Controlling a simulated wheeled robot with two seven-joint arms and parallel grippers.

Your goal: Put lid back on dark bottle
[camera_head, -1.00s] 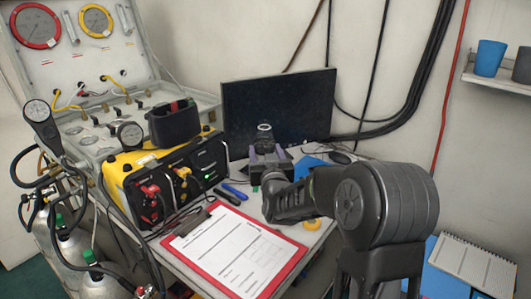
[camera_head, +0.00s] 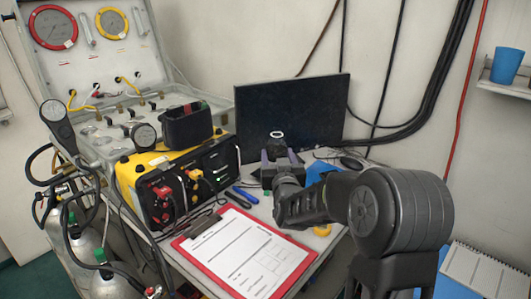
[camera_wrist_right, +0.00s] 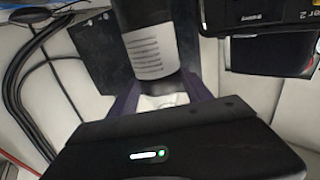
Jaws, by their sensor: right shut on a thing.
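The dark bottle (camera_head: 277,147) stands in front of the monitor with a pale ring at its top. My right gripper (camera_head: 279,160) is around it, with a finger on each side, and is shut on it. In the right wrist view, the dark bottle (camera_wrist_right: 145,45) shows a white label with printed lines between the fingers of my right gripper (camera_wrist_right: 163,92). I cannot tell whether its base touches the table. I cannot make out the lid for certain. A small orange-yellow round thing (camera_head: 322,230) lies on the table, partly behind my right arm. My left gripper is out of view.
A black monitor (camera_head: 290,115) stands close behind the bottle. A yellow and black unit (camera_head: 175,180) with a black case (camera_head: 187,125) on top is to the left. A red clipboard (camera_head: 245,250) covers the table front. Blue pens (camera_head: 242,196) lie left of the gripper.

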